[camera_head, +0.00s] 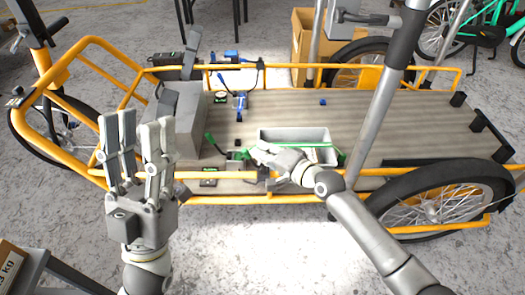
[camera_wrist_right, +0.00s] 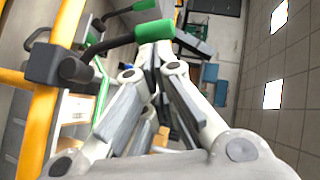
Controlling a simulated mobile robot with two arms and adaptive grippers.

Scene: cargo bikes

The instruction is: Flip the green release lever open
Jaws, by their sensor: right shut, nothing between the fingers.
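A black lever with a green grip (camera_wrist_right: 155,32) shows in the right wrist view. Its black arm runs to a black clamp (camera_wrist_right: 60,65) on an orange tube. My right gripper (camera_wrist_right: 152,55) is shut and empty, its fingertips right at the green grip; I cannot tell whether they touch. In the head view my right gripper (camera_head: 260,151) is at the near edge of the cargo bed, partly covering the green and black parts there. A second green tip (camera_wrist_right: 145,4) shows at the top of the wrist view. My left gripper (camera_head: 137,135) is open and empty, fingers up, left of the bed.
The orange-framed cargo bike has a flat wooden bed (camera_head: 390,125). A grey bin (camera_head: 293,134) stands behind my right gripper, and a grey box (camera_head: 180,118) is at the bed's left. Another green-tipped handle (camera_head: 209,138) sticks up left of my right gripper. A grey post (camera_head: 375,125) rises nearby.

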